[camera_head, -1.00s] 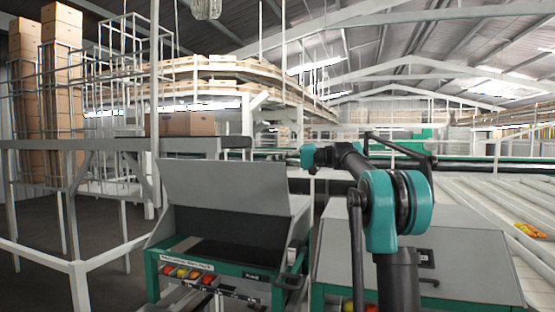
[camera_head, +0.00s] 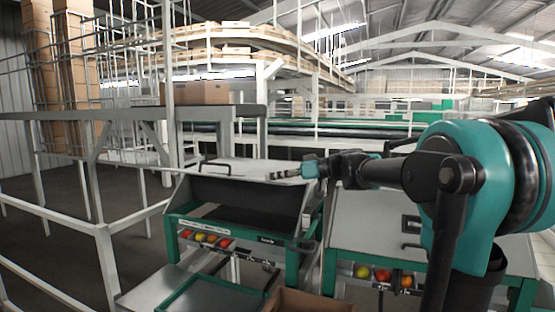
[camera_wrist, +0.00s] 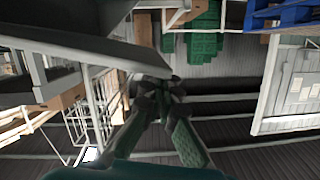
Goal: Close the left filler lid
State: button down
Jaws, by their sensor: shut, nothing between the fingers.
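The left filler (camera_head: 185,222) is a green-framed grey box with a dark opening in front. Its grey lid (camera_head: 250,168) is tilted partway down, with a black handle (camera_head: 213,164) on its upper face. A dark gap shows beneath it. My gripper (camera_head: 274,175) is shut and empty, with its tips at the right part of the lid; the head view does not settle whether they touch. In the wrist view, my gripper (camera_wrist: 168,88) is beside a long grey panel (camera_wrist: 85,50), likely the lid.
The right filler (camera_head: 365,220) stands to the right with its grey lid down. Fruit shows in small windows on both fillers. A white railing (camera_head: 105,250) runs at the left. A cardboard box (camera_head: 305,301) and a green-rimmed tray (camera_head: 205,294) are at the front.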

notch_tip(320, 180, down, 17)
jog(key=n+t, duration=0.2)
jog(key=n, duration=0.3)
jog(key=shift+w+f+n+h, duration=0.15)
jog(key=shift+w+n+h, duration=0.15)
jog(key=shift+d, duration=0.1)
